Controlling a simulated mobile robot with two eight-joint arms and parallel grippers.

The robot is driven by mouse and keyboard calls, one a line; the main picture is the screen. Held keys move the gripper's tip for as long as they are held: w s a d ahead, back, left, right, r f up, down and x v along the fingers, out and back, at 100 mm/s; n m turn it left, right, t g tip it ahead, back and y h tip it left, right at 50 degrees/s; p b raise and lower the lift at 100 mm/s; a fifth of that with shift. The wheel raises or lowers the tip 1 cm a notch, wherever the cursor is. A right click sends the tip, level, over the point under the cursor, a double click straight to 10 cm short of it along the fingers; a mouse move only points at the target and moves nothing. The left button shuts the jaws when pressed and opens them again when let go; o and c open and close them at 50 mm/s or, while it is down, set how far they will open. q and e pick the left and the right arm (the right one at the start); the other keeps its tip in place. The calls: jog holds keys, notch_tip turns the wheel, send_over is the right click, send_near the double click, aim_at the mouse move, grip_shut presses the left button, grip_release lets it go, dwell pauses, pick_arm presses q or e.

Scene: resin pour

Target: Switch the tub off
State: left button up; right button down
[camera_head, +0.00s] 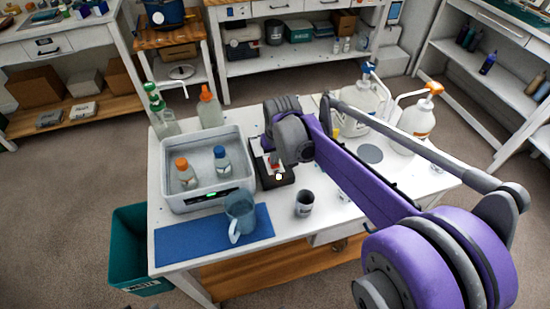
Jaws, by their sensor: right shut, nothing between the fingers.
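The tub (240,147) is a light grey-white open box on the left of the white table. Its front panel shows a lit green spot (212,195). An orange-capped bottle (186,178) and a blue-capped bottle (221,163) stand inside it. My left gripper is not in view.
A clear jug (239,213) stands before the tub on a blue mat (180,240). A dark cup (304,203) stands front centre. Pump bottles (416,122) stand at the back right. A green-capped bottle (160,110) stands behind the tub. A teal waste bin (128,245) is at the table's left.

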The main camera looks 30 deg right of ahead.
dwell(0.3)
jog(key=shift+s+f+t, duration=0.1)
jog(key=shift+f+t, duration=0.2)
jog(key=shift+w+d+r, duration=0.15)
jog(key=shift+w+r, duration=0.15)
jog(key=shift+w, duration=0.45)
jog(key=shift+r+p, duration=0.55)
jog(key=p+v, duration=0.2)
jog(key=v, duration=0.1)
jog(key=shift+w+r, duration=0.1)
jog(key=shift+w, duration=0.2)
jog(key=s+a+r, duration=0.1)
jog(key=s+r, duration=0.4)
jog(key=r, duration=0.3)
jog(key=shift+r+p, duration=0.25)
jog(key=shift+p, duration=0.15)
